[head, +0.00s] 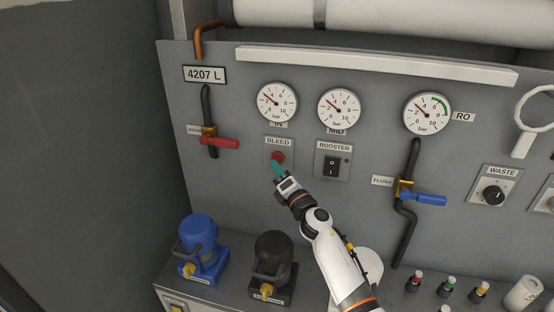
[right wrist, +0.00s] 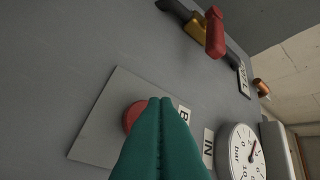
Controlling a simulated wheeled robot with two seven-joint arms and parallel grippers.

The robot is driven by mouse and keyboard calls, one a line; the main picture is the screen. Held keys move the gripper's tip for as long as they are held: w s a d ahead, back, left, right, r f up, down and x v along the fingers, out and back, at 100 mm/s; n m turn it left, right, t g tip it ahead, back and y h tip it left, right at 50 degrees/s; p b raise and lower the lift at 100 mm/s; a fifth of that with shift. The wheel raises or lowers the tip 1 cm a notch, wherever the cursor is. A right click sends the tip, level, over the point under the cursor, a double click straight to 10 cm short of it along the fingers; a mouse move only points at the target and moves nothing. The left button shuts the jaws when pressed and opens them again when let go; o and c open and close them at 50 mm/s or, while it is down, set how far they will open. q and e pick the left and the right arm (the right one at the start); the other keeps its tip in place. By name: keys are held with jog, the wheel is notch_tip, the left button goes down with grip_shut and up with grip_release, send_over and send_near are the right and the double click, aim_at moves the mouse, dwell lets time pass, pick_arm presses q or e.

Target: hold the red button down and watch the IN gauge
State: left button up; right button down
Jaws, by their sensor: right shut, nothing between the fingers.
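The red button (head: 278,156) sits on a plate labelled BLEED on the grey panel. In the right wrist view the button (right wrist: 131,115) is partly covered by my teal fingertips. My right gripper (head: 278,168) is shut and empty, its tips at the button's lower edge in the head view. I cannot tell whether they touch it or whether it is pressed in. The IN gauge (head: 277,102) is a round white dial above the button; its needle points to the upper left, around 2 to 3 bar. Part of this dial (right wrist: 242,153) shows in the right wrist view. My left gripper is out of view.
Right of the button is the BOOSTER switch (head: 332,165), below the MID gauge (head: 339,108). A red-handled valve (head: 217,142) is to the left, a blue-handled one (head: 427,199) to the right. Blue (head: 201,245) and black (head: 272,262) pumps stand below.

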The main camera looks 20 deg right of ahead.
jog(key=shift+w+d, duration=0.15)
dwell(0.5)
jog(key=shift+w+d, duration=0.15)
jog(key=shift+w, duration=0.05)
jog(key=shift+w+d+b, duration=0.3)
jog(key=shift+w+b, duration=0.15)
jog(key=shift+b, duration=0.1)
dwell(0.8)
jog(key=shift+s, duration=0.1)
dwell(2.6)
jog(key=shift+s+a+p, duration=0.4)
jog(key=shift+s+a, duration=0.15)
jog(key=shift+s, duration=0.15)
jog(key=shift+s+a+p, duration=0.4)
jog(key=shift+s+a, duration=0.3)
jog(key=shift+s, duration=0.35)
jog(key=shift+s+a+p, duration=0.4)
jog(key=shift+s+a, duration=0.3)
jog(key=shift+s, duration=0.3)
